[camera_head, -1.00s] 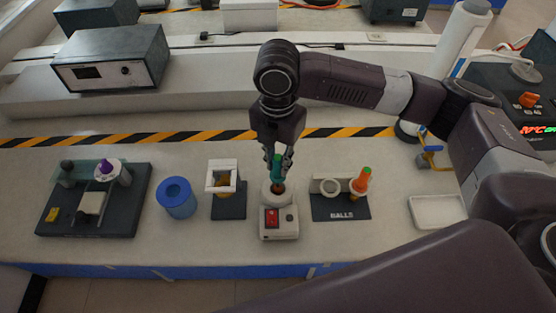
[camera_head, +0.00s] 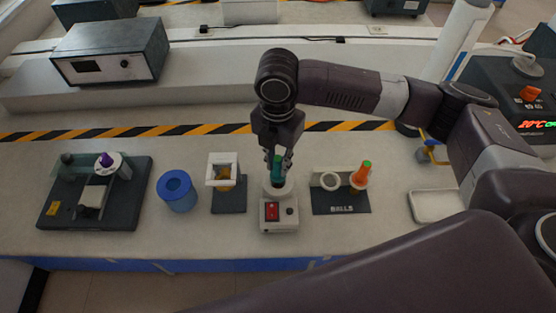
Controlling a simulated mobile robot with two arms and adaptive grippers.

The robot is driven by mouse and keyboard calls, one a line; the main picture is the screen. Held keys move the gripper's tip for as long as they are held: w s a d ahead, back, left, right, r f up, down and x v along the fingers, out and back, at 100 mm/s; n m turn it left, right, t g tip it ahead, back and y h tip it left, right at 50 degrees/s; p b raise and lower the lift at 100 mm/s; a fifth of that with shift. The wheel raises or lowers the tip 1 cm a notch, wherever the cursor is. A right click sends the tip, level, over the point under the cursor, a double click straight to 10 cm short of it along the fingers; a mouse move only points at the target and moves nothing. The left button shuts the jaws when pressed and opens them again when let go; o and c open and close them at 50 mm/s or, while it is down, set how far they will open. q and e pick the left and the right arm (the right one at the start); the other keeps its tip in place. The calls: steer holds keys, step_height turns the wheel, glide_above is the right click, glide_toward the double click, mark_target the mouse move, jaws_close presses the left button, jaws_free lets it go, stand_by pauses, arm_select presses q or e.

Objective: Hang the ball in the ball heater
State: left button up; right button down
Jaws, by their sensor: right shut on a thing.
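The ball heater (camera_head: 279,214) is a small white unit with a red switch on its front and a round opening on top. My right gripper (camera_head: 278,160) comes down from above and is shut on the ball's green handle (camera_head: 277,172). The handle stands roughly upright over the heater's opening, and its lower end reaches the opening. The ball itself is hidden, so I cannot tell how it sits in there. My left gripper is not in view.
A dark stand marked BALLS (camera_head: 341,202) is right of the heater, with an orange green-topped piece (camera_head: 362,175) on it. To the left are a stand with a white square frame (camera_head: 222,172), a blue cylinder (camera_head: 177,192) and a dark apparatus (camera_head: 120,205). A white tray (camera_head: 436,205) lies right.

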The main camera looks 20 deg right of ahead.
steer(key=shift+f, duration=0.1)
steer(key=shift+f+b, duration=0.5)
steer(key=shift+f, duration=0.65)
steer(key=c, duration=1.7)
jaws_free()
steer(key=shift+o, duration=0.5)
steer(key=shift+o, duration=1.4)
step_height(320, 180, up, 7)
steer(key=p, duration=0.8)
